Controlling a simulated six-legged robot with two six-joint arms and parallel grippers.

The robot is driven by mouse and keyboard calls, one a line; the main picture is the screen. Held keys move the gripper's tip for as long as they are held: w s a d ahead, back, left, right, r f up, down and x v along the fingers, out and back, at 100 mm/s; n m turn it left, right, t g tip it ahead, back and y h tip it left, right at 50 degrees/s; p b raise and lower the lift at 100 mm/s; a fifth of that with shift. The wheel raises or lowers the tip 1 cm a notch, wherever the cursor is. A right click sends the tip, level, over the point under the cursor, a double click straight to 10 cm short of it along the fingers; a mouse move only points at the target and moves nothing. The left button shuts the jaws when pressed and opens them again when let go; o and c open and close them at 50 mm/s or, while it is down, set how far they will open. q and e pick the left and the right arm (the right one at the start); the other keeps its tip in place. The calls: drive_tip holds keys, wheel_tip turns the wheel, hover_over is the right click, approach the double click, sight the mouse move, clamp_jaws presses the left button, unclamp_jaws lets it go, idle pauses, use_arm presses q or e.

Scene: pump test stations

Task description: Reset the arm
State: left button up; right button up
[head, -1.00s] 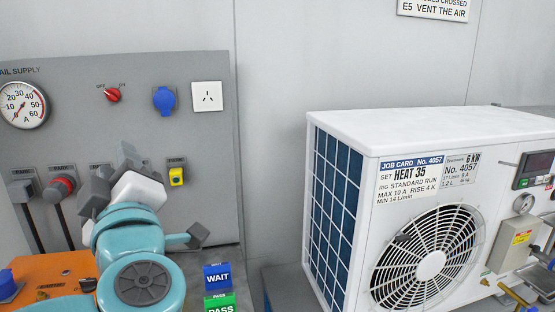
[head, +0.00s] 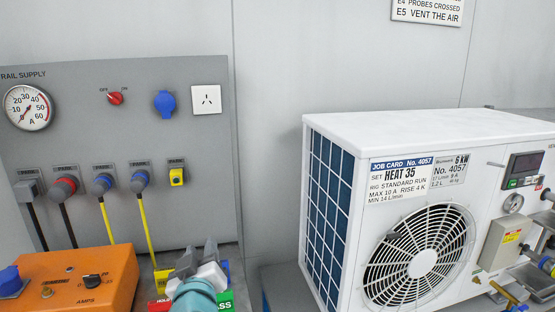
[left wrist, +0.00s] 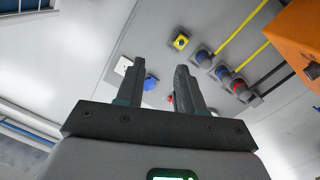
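My left gripper (head: 197,258) is low in the head view, in front of the wall panel's lower edge and to the right of the orange box. Its two dark fingers point up and stand apart. In the left wrist view the left gripper (left wrist: 159,85) shows both fingers apart with nothing between them. The teal arm behind it is mostly below the picture. It covers part of the coloured signs. My right gripper is in neither view.
The orange box (head: 105,277) stands at lower left. The grey panel (head: 60,140) carries a gauge (head: 28,107), a red switch (head: 115,98), a blue socket (head: 165,104) and several parked plugs. A white pump unit (head: 335,122) fills the right. A green sign (head: 226,302) is partly hidden.

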use_arm(q)
drive_tip(key=s+d+f+m+g+h, duration=0.1)
drive_tip(key=s+f+m+g+h, duration=0.2)
drive_tip(key=f, duration=1.1)
drive_tip(key=s+f+m+g+h, duration=0.1)
drive_tip(key=s+f+g, duration=0.35)
drive_tip(key=f, duration=0.95)
drive_tip(key=s+d+f+g+h, duration=0.1)
drive_tip(key=s+f+g, duration=0.3)
drive_tip(key=s+f, duration=0.4)
drive_tip(key=s+d+f+g+h+p, duration=0.1)
drive_tip(key=s+f+g, duration=0.4)
drive_tip(key=s, duration=0.9)
wheel_tip(320, 180, down, 3)
drive_tip(key=shift+r+m+h+p, duration=0.1)
drive_tip(key=shift+m+h+p, duration=0.2)
drive_tip(key=shift+h, duration=0.1)
drive_tip(key=shift+w+g, duration=0.1)
drive_tip(key=shift+g, duration=0.15)
